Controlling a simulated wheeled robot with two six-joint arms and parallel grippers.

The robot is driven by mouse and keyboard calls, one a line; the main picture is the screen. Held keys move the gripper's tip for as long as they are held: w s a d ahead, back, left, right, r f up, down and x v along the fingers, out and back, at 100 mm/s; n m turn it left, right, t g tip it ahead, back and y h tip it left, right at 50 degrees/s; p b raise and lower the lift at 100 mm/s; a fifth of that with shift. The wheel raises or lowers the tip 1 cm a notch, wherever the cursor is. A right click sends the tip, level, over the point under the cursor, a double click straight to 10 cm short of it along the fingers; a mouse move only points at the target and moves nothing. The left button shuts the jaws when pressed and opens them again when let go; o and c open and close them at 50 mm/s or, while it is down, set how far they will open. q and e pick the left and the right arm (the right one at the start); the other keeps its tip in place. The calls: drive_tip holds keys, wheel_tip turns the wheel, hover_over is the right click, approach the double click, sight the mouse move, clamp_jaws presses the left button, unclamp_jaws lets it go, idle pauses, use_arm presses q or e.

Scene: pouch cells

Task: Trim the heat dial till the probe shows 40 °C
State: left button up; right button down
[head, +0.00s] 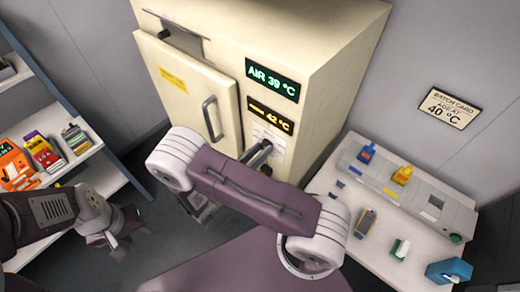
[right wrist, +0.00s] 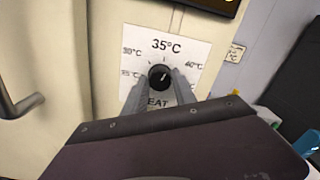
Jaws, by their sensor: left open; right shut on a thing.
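The heat dial (right wrist: 160,77) is a black knob on a white scale plate (right wrist: 185,45) with 35°C at its top and 40°C to the right. My right gripper (right wrist: 158,84) is shut on the dial, a finger on each side; its pale pointer mark is too small to read surely. In the head view my right gripper (head: 262,150) reaches the cabinet front and hides the dial. The amber probe display (head: 270,119) reads 42 °C; its small label is blurred. The green display (head: 272,82) above reads AIR 39 °C. My left gripper (head: 118,240) is open and empty, low at left.
The cream cabinet (head: 330,60) has a shut door with a handle (head: 212,118). A wall card (head: 450,106) reads 40 °C. A shelf (head: 85,165) with packs stands left. A table (head: 372,245) at right holds a grey fixture (head: 425,195) and small items.

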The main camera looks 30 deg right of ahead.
idle(0.3)
drive_tip(key=c, duration=1)
unclamp_jaws()
drive_tip(key=b+v, duration=0.3)
drive_tip(key=v, duration=0.6)
